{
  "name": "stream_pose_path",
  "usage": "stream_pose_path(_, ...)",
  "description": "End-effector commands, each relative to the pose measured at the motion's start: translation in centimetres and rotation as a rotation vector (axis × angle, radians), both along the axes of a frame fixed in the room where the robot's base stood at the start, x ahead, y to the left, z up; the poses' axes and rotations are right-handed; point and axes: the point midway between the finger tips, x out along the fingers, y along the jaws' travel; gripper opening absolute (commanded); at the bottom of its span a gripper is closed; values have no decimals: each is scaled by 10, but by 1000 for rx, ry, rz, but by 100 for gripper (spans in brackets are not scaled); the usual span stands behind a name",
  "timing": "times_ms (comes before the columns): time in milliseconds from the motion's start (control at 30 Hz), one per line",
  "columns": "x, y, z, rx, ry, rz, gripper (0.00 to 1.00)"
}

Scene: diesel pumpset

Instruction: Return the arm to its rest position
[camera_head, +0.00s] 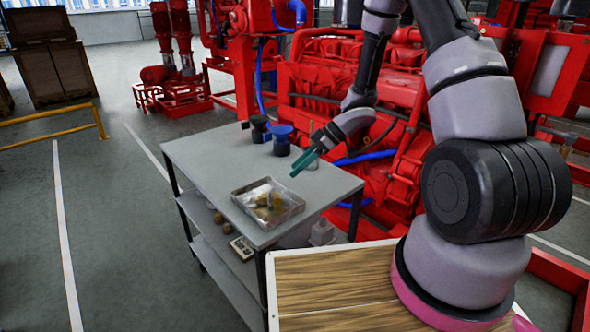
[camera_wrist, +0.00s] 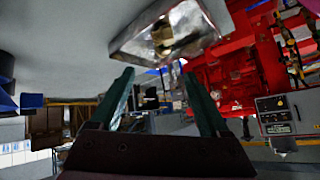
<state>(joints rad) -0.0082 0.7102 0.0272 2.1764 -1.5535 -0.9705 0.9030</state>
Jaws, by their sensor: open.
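My gripper (camera_head: 307,160) is above the far right part of the grey table in the head view, past the metal tray. Its green fingers point down and to the left. In the wrist view my gripper (camera_wrist: 160,95) shows two green fingers spread apart with nothing between them. My arm reaches from the right side of the head view over the table, bent at the elbow.
The grey table (camera_head: 206,154) holds a metal tray (camera_head: 297,208) with small items, and blue-topped dark containers (camera_head: 282,139) near its back. A red engine (camera_head: 340,95) stands close behind my gripper. A yellow rail (camera_head: 50,136) and open floor lie left.

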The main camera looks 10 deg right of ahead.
Motion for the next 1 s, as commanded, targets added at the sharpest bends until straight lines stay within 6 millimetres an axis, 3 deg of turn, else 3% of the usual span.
stream_pose_path(167, 11, -3, 10, -18, -34, -42, 79)
stream_pose_path(267, 39, -14, 37, -62, -118, -153, 79)
stream_pose_path(400, 84, -48, 104, -156, -271, -413, 79)
stream_pose_path(567, 100, -103, 187, -247, -380, -736, 79)
stream_pose_path(667, 89, -136, 234, -285, -399, -929, 79)
stream_pose_path(767, 63, -166, 273, -305, -378, -1114, 79)
stream_pose_path(900, 9, -193, 312, -295, -285, -1336, 79)
stream_pose_path(1000, -38, -199, 330, -261, -180, -1459, 79)
